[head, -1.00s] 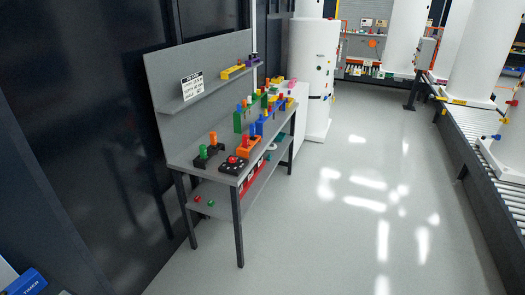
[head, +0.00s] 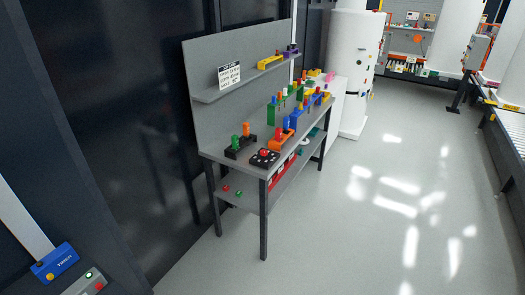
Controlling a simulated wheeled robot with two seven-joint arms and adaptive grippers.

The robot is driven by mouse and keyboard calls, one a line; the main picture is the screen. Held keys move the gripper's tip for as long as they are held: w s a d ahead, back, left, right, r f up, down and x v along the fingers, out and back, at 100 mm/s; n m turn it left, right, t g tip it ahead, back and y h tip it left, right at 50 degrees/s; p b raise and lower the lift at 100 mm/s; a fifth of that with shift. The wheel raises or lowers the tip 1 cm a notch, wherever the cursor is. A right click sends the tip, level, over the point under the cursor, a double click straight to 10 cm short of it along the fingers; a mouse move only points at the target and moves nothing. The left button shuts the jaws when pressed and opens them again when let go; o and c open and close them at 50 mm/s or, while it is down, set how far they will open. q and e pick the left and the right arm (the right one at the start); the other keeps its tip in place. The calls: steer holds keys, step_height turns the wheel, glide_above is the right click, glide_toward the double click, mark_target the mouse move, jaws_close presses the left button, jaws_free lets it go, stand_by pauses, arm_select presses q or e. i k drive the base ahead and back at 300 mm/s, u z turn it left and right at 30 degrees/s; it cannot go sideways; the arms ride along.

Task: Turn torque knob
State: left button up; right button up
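I cannot pick out the torque knob for certain. A blue box (head: 56,261) with white lettering too small to read surely and a yellow round part (head: 49,277) on it sits at the lower left. Next to it is a grey box (head: 84,284) with a green and a red button, cut off by the bottom edge. On a grey workbench (head: 215,152) stand several coloured fixtures with pegs and a dark block with a red button (head: 264,157). Neither of my grippers shows.
The bench has a back panel with a shelf (head: 248,79) and a sign (head: 229,75). A white cylindrical tank (head: 349,60) stands behind it. A roller conveyor (head: 512,122) runs at the right. The grey floor (head: 380,220) between is clear.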

mark_target(264, 153)
steer(key=u, duration=0.25)
steer(key=i, duration=2.65)
steer(key=u, duration=0.4)
